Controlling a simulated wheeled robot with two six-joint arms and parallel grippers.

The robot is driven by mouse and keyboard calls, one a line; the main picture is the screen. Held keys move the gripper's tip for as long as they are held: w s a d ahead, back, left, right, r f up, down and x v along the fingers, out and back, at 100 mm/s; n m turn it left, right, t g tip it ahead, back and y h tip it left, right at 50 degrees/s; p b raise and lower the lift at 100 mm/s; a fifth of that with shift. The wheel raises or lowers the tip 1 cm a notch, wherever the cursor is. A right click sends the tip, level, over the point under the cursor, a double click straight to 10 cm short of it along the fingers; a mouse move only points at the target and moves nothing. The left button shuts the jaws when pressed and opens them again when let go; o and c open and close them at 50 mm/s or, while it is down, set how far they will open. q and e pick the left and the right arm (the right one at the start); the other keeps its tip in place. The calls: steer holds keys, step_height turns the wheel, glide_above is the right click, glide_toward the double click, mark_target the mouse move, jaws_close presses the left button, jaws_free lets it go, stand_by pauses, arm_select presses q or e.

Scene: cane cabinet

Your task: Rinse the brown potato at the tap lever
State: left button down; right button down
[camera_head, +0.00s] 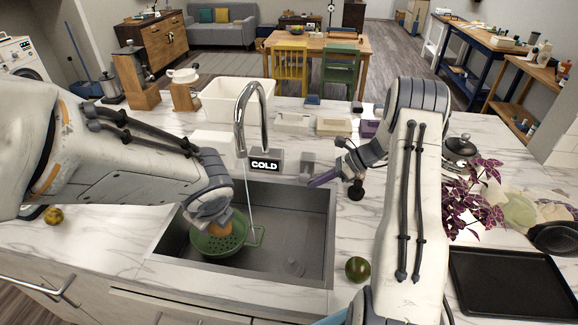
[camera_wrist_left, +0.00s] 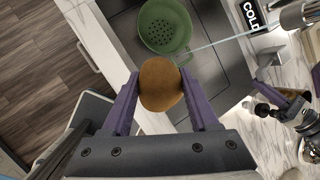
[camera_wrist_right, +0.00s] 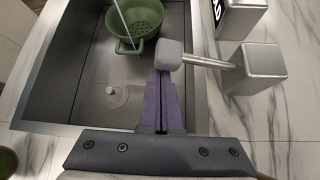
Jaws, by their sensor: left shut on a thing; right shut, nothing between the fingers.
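The brown potato (camera_wrist_left: 160,85) is held between the purple fingers of my left gripper (camera_wrist_left: 161,92). In the head view the potato (camera_head: 220,229) is over the green colander (camera_head: 214,246) in the sink, partly hidden by my wrist. A thin water stream (camera_head: 247,185) runs from the tap spout (camera_head: 240,112). It falls beside the potato; I cannot tell whether it touches it. The tap lever (camera_wrist_right: 205,61) has a grey knob and a square metal base. My right gripper (camera_wrist_right: 161,100) is shut and empty, its fingertips close to the knob; contact is unclear.
A COLD sign (camera_head: 264,163) stands behind the sink (camera_head: 325,235). A dark green round fruit (camera_head: 357,269) lies at the sink's right. A black tray (camera_head: 510,285) and a purple-leaved plant (camera_head: 470,196) are farther right. A yellow fruit (camera_head: 53,215) lies at the left.

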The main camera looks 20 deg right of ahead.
arm_select(q)
steer(key=shift+r, duration=0.25)
arm_select(e)
steer(key=shift+w+r, duration=0.15)
steer(key=shift+r, duration=0.4)
steer(key=shift+w, duration=0.1)
